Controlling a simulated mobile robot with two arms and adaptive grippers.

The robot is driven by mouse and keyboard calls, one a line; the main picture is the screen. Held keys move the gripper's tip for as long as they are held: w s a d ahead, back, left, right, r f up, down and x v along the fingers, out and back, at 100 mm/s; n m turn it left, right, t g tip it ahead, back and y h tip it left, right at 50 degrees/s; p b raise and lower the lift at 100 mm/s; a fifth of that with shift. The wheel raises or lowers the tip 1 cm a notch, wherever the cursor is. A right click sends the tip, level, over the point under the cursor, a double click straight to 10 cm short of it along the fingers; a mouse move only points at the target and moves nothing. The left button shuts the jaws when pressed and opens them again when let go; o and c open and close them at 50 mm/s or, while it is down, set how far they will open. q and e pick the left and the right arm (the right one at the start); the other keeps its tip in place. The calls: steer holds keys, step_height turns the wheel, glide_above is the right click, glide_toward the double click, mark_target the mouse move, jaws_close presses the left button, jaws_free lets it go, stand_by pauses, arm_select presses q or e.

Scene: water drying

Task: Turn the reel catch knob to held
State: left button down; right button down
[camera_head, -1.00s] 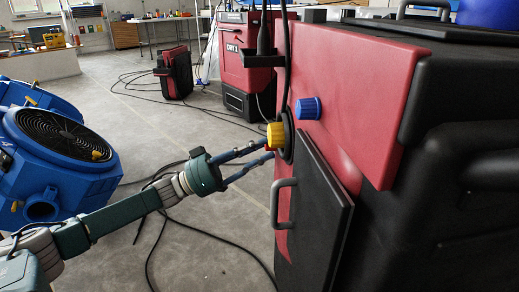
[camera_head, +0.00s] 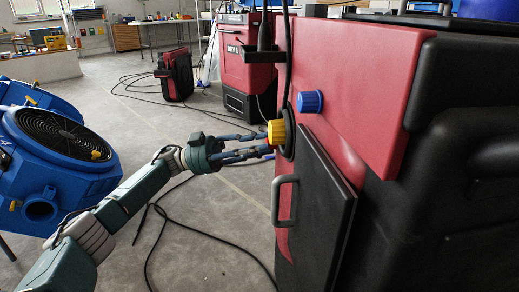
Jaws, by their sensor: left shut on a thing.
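A yellow knob (camera_head: 276,132) sits on a black round mount on the front of the near red and black machine (camera_head: 340,70). A blue knob (camera_head: 309,102) is to its right and higher, on the red panel. My left gripper (camera_head: 268,142) comes in from the left with its fingers at the yellow knob and is shut on it. The fingertips partly cover the knob's left and lower side. I cannot read any marking that shows the knob's setting. My right gripper is not in view.
A black door with a grey handle (camera_head: 280,202) is just below the knob. A black cable (camera_head: 287,50) hangs down to the knob's mount. Blue fans (camera_head: 60,160) stand at the left. Cables lie on the grey floor, and another red machine (camera_head: 245,60) stands behind.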

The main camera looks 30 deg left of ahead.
arm_select(q)
steer(key=shift+w+a+r+m+g+y, duration=0.1)
steer(key=shift+m+g+y, duration=0.25)
steer(key=shift+m, duration=0.8)
steer(key=shift+w+a+r+m+g+y, duration=0.15)
steer(key=shift+m+g, duration=0.3)
steer(key=shift+m, duration=0.75)
steer(key=shift+w+a+r+m+g+y, duration=0.15)
steer(key=shift+m+g, duration=0.25)
steer(key=shift+m, duration=0.75)
steer(key=shift+s+d, duration=0.1)
steer(key=c, duration=1.5)
jaws_free()
steer(key=shift+f, duration=0.1)
steer(key=shift+v, duration=3.7)
